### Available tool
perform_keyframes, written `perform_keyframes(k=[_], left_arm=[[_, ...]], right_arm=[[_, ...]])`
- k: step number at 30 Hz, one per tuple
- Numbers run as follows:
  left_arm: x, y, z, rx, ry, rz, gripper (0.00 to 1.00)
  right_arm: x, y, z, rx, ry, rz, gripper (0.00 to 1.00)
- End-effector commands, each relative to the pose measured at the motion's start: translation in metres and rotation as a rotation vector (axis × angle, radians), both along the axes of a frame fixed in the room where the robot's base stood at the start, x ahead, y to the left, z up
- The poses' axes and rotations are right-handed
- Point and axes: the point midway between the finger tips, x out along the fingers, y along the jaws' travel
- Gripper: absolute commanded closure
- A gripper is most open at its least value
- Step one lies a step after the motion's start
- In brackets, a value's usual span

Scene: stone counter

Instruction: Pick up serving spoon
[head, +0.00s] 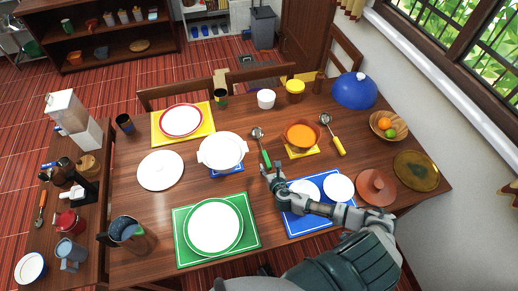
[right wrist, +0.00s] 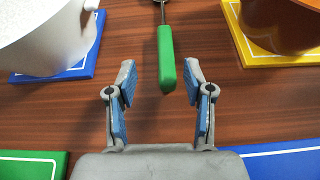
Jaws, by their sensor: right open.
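A spoon or ladle with a green handle (head: 265,158) and a metal head (head: 257,133) lies on the wooden table (head: 150,215), its handle pointing toward me. In the right wrist view the green handle (right wrist: 166,62) reaches between the blue-padded fingers of my right gripper (right wrist: 161,85). The fingers are open, with a gap on both sides of the handle. In the head view my right gripper (head: 267,170) is at the handle's near end. A similar utensil with a yellow handle (head: 339,146) lies farther right. My left gripper is not in view.
A white pot (head: 222,150) on a blue mat stands left of the green handle. An orange-filled bowl (head: 301,134) on a yellow mat stands right of it. Plates on a blue mat (head: 300,228) lie under my right forearm. Bare wood surrounds the green handle.

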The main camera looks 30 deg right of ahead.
Motion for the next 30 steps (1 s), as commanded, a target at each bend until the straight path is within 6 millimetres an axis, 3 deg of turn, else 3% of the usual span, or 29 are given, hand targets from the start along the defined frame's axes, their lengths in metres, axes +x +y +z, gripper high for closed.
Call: perform_keyframes(k=[5, 11, 13, 15, 25, 26, 30], left_arm=[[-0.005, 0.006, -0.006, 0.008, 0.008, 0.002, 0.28], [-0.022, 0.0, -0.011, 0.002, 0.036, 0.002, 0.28], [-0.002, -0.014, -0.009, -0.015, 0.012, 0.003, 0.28], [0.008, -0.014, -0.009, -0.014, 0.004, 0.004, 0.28], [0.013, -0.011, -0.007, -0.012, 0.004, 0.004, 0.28], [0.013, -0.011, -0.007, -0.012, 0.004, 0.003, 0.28], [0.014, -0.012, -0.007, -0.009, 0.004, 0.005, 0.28]], right_arm=[[0.016, -0.011, -0.009, -0.044, -0.001, 0.022, 0.48], [0.042, -0.013, -0.022, -0.038, 0.001, 0.019, 0.48], [0.052, -0.014, -0.028, -0.038, 0.002, 0.018, 0.48], [0.061, -0.016, -0.032, -0.038, 0.003, 0.019, 0.48], [0.069, -0.016, -0.034, -0.038, 0.003, 0.021, 0.48], [0.069, -0.016, -0.035, -0.037, 0.003, 0.02, 0.5], [0.069, -0.018, -0.036, -0.036, 0.004, 0.02, 0.85]])
